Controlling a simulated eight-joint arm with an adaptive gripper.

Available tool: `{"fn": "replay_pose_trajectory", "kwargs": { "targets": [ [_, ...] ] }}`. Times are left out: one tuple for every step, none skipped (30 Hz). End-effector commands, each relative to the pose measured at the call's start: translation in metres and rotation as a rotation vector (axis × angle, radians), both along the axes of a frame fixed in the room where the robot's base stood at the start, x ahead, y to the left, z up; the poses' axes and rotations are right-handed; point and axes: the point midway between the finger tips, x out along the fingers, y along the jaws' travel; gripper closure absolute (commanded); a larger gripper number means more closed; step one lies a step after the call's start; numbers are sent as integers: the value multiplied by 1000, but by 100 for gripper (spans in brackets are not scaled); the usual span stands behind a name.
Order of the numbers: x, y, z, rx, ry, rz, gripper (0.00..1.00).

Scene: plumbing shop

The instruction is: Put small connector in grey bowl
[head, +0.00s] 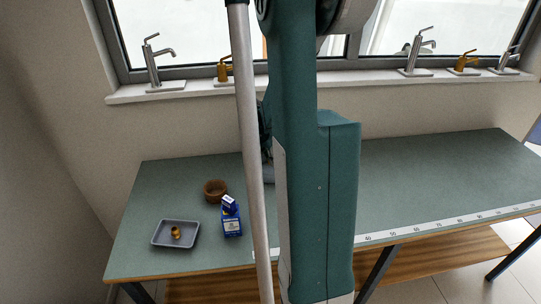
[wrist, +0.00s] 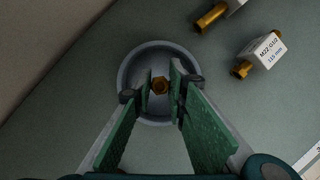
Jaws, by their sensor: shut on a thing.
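The small connector (wrist: 160,86), a brass hex piece, sits between the fingertips of my gripper (wrist: 163,87) in the wrist view. My gripper is shut on it. The round grey bowl (wrist: 124,72) lies directly behind the connector and fingertips in that view, so the connector is over the bowl's inside. The height between connector and bowl floor cannot be told. In the head view my arm hides most of the gripper and bowl; only a sliver of the grey bowl (head: 268,176) shows beside the arm.
Two brass fittings with white labels (wrist: 210,18) (wrist: 258,50) lie right of the bowl in the wrist view. On the bench (head: 430,180), a grey tray (head: 160,240) holds a brass piece (head: 176,232). The bench's right side looks clear.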

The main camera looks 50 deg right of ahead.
Motion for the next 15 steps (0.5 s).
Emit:
{"fn": "replay_pose_trajectory", "kwargs": {
  "targets": [
    [0, 0, -6, 0, 0, 0, 96],
    [0, 0, -8, 0, 0, 0, 96],
    [0, 0, -10, 0, 0, 0, 96],
    [0, 0, -12, 0, 0, 0, 96],
    [0, 0, -14, 0, 0, 0, 96],
    [0, 0, -15, 0, 0, 0, 96],
    [0, 0, -17, 0, 0, 0, 96],
    [0, 0, -18, 0, 0, 0, 96],
    [0, 0, -19, 0, 0, 0, 96],
    [0, 0, -20, 0, 0, 0, 96],
    [0, 0, -20, 0, 0, 0, 96],
    [0, 0, -21, 0, 0, 0, 96],
    [0, 0, -21, 0, 0, 0, 96],
    [0, 0, -21, 0, 0, 0, 96],
    [0, 0, -22, 0, 0, 0, 96]
  ]
}}
